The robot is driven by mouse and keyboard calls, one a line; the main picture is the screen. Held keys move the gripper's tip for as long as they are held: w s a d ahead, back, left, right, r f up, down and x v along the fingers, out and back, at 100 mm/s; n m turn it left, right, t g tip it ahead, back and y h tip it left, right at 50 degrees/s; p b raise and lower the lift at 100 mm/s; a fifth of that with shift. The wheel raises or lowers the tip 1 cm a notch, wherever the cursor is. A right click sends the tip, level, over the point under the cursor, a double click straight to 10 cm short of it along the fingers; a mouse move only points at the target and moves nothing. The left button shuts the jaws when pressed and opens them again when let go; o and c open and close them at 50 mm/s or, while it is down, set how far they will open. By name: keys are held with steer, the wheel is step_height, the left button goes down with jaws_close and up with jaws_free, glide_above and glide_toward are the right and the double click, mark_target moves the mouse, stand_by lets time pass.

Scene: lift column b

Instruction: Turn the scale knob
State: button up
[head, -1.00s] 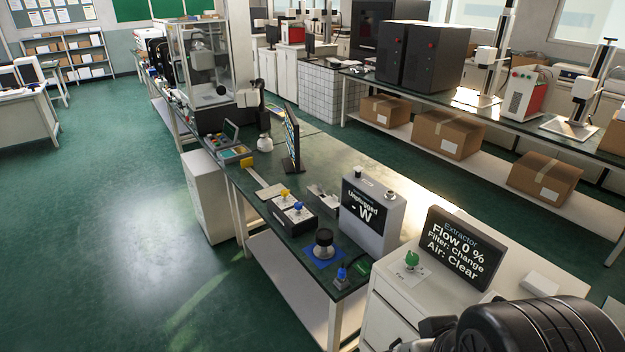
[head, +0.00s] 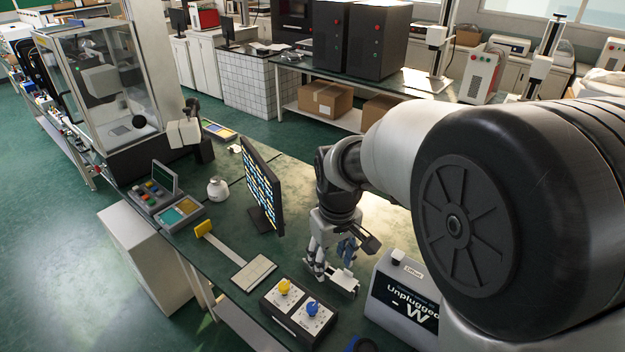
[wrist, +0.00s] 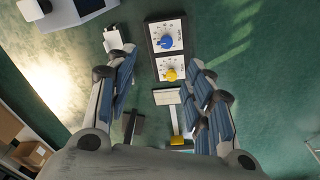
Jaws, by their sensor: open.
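A dark box with white dial faces (head: 298,314) stands on the bench, carrying a yellow knob (head: 284,286) and a blue knob (head: 313,307). The wrist view shows the blue knob (wrist: 166,41) above the yellow knob (wrist: 170,75). The dial labels are too small to read, so I cannot tell which knob is the scale's. My gripper (head: 338,262) is open and empty, pointing down over the bench, right of and beyond the box in the head view. In the wrist view the knobs show between my spread fingers (wrist: 164,72), apart from them.
A display box reading "Unplugged - W" (head: 402,304) stands close right of my gripper. A small pale device (head: 343,283) lies beneath it. A monitor (head: 262,185) stands behind left. A flat plate (head: 254,272) with a strip and yellow block (head: 203,228) lies left of the knobs.

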steer(key=n+g+p, duration=0.1)
glide_above(312, 307)
step_height(312, 307, down, 6)
steer(key=shift+n, duration=0.3)
step_height(312, 307, down, 18)
steer(key=b, duration=0.3)
steer(key=shift+w+f, duration=0.1)
steer(key=shift+w, duration=0.05)
steer(key=shift+c, duration=0.3)
steer(key=c, duration=0.8)
steer(key=shift+c, duration=0.3)
steer(key=shift+f, duration=0.1)
